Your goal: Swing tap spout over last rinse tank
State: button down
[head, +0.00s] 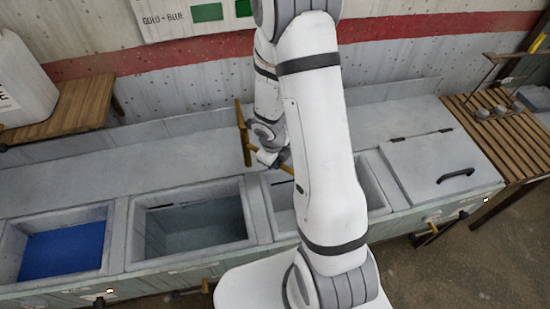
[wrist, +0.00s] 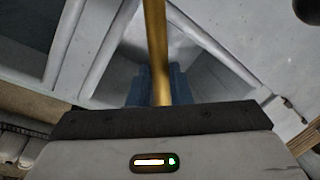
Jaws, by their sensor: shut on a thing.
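The brass tap (head: 243,132) stands behind the tanks in the head view, its post upright. Its spout (head: 285,168) runs right and forward from the post, toward the open tank (head: 375,183) partly hidden behind my arm. In the wrist view the spout (wrist: 155,40) runs up the picture from between the blue fingers of my gripper (wrist: 160,88). My gripper (head: 272,158) is shut on the spout. The spout's outer end is hidden by my arm in the head view. Which tank is the last rinse tank is not marked legibly.
At left is a tank with blue liquid (head: 63,250), then an open grey tank (head: 195,225). A lidded tank (head: 432,160) with a black handle is at right. Slatted wooden shelves (head: 490,125) stand beyond it. A white canister (head: 22,85) sits at far left.

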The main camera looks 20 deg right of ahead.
jog(key=shift+w+a+r, duration=0.1)
jog(key=shift+w, duration=0.25)
jog(key=c, duration=1.4)
grip_release()
jog(key=shift+c, duration=0.2)
jog(key=shift+o, duration=0.6)
jog(key=shift+s, duration=0.1)
